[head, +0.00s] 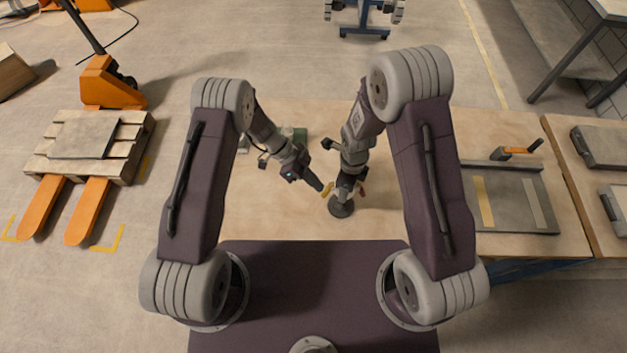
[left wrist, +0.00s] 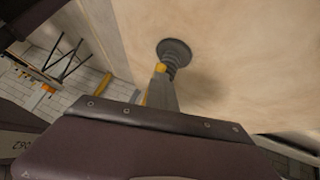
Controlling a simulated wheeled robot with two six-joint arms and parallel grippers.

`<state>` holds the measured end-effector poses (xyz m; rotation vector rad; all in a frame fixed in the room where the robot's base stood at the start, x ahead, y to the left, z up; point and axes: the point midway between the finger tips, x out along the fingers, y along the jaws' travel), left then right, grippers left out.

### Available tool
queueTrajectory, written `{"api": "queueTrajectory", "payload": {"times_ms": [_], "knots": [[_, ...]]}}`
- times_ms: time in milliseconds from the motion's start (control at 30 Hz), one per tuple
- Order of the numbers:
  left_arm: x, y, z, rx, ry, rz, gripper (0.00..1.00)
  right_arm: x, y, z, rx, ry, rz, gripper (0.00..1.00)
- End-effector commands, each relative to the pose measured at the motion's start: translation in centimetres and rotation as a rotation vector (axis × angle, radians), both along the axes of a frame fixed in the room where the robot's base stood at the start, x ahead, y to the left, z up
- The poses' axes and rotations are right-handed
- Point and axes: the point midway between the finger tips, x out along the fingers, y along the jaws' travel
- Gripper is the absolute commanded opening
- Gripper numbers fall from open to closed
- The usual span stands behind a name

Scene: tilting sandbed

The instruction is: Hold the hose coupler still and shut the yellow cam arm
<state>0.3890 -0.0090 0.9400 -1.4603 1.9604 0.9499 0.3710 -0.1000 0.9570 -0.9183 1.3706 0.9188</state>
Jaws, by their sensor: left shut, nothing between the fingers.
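The dark grey hose coupler (head: 341,208) stands on the wooden table on a round base. It also shows in the left wrist view (left wrist: 174,49). A yellow cam arm (head: 327,190) sticks out at its left side and shows in the left wrist view (left wrist: 160,68). My left gripper (head: 319,186) is shut and empty, its tip close to the yellow arm; I cannot tell whether they touch. My right gripper (head: 346,184) points down over the coupler's top. Its fingers are mostly hidden, so its grip is unclear. A small yellow-red part (head: 362,188) shows at the coupler's right.
A green block (head: 300,135) lies on the table behind my left wrist. A grey plate (head: 513,197) with an orange-handled tool (head: 516,151) lies at the right. The table's front left is clear. An orange pallet truck (head: 112,85) stands on the floor at left.

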Motion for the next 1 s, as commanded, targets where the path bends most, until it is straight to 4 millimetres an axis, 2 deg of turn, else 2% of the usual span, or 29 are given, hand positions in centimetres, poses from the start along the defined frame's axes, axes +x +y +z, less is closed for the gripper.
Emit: {"api": "queueTrajectory", "payload": {"times_ms": [67,367,833,933,1000], "knots": [[-0.4,-0.4,-0.7,0.0,0.006,-0.004,0.0,0.1,0.1,0.0,0.001,-0.003,-0.001,0.0],[-0.5,-0.5,-0.8,0.0,0.01,-0.005,0.0,0.3,0.2,0.0,0.003,-0.009,-0.001,0.0],[-0.5,-0.6,1.0,-0.005,0.011,-0.006,0.0,0.4,0.2,0.1,0.005,-0.013,-0.002,0.0],[0.0,0.1,1.2,-0.005,0.008,-0.004,0.0,0.4,0.2,0.1,0.004,-0.012,-0.002,0.0],[0.8,1.2,1.5,-0.003,0.007,-0.001,0.0,0.3,0.2,0.1,0.003,-0.01,-0.002,0.0]]}}
